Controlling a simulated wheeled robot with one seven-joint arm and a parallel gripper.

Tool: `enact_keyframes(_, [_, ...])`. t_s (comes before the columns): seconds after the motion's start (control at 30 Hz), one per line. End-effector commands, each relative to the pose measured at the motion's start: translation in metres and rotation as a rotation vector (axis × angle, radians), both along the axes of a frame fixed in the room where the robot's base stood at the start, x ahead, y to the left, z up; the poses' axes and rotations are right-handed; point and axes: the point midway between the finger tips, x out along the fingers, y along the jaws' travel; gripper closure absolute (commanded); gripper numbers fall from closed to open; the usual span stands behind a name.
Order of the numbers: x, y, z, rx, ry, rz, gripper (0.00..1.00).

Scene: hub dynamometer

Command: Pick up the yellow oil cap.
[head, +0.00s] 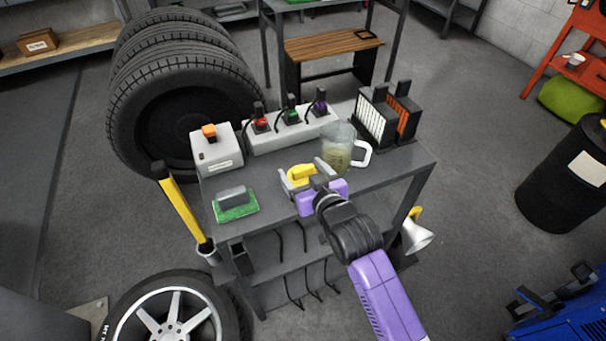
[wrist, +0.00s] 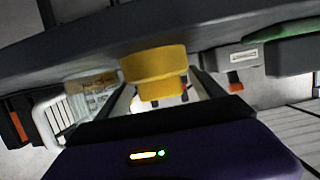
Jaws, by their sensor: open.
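The yellow oil cap (head: 301,173) is on the grey workbench top near its front edge, left of the clear jug. My gripper (head: 305,180) is at the cap with its jaws open, one finger on each side of it. In the wrist view the cap (wrist: 155,72) shows between the two fingers of my gripper (wrist: 162,92), and the bench appears at the top of that picture. I cannot tell whether either finger touches the cap. The cap's lower part is partly hidden by my gripper in the head view.
The jug (head: 337,150) of yellowish liquid stands close behind the gripper on the right. A green sponge-like block (head: 235,205) lies front left. A white box (head: 216,150), a strip with coloured plugs (head: 291,128) and filters (head: 385,117) line the back. Bench between block and cap is clear.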

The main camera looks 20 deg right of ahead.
Motion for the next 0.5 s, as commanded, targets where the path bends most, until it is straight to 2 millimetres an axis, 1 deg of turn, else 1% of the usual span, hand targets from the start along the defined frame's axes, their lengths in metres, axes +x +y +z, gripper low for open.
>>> enact_keyframes(0.03, [0.009,0.0,0.0,0.001,0.0,0.0,0.22])
enact_keyframes(0.1, [0.017,-0.001,-0.004,0.001,0.0,-0.001,0.22])
enact_keyframes(0.2, [0.024,-0.001,-0.006,0.001,-0.001,-0.001,0.22])
enact_keyframes(0.47, [0.026,-0.001,-0.007,0.0,-0.001,-0.001,0.22])
enact_keyframes(0.5, [0.026,-0.001,-0.007,0.0,-0.001,0.0,0.28])
